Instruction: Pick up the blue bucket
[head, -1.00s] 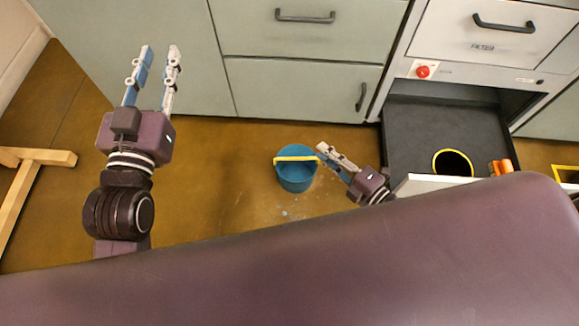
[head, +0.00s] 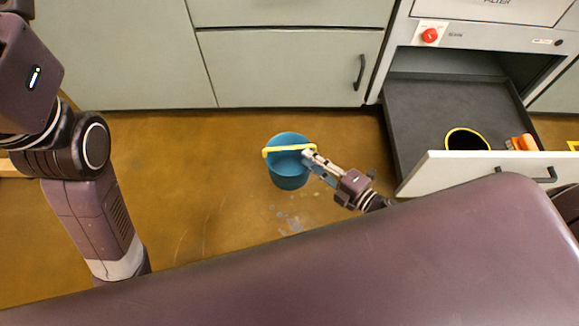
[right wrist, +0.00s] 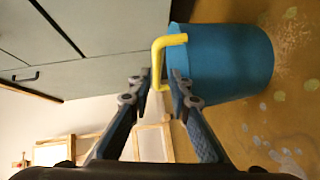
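The blue bucket (head: 289,172) has a yellow handle (head: 285,148) across its top and appears upright over the brown floor in the head view. In the right wrist view the bucket (right wrist: 228,62) shows sideways, right of the fingers. My right gripper (head: 314,166) is at the right end of the handle. In the right wrist view the handle (right wrist: 157,58) passes between the fingertips of my right gripper (right wrist: 161,80), with one finger close on each side. I cannot tell whether they press on it. My left arm is at the far left, with its fingers out of view.
Grey-green cabinets (head: 285,75) stand behind the bucket. An open white-fronted drawer (head: 425,172) at the right holds a dark yellow-rimmed round thing (head: 467,139) and an orange thing (head: 522,142). The floor (head: 200,180) left of the bucket is clear.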

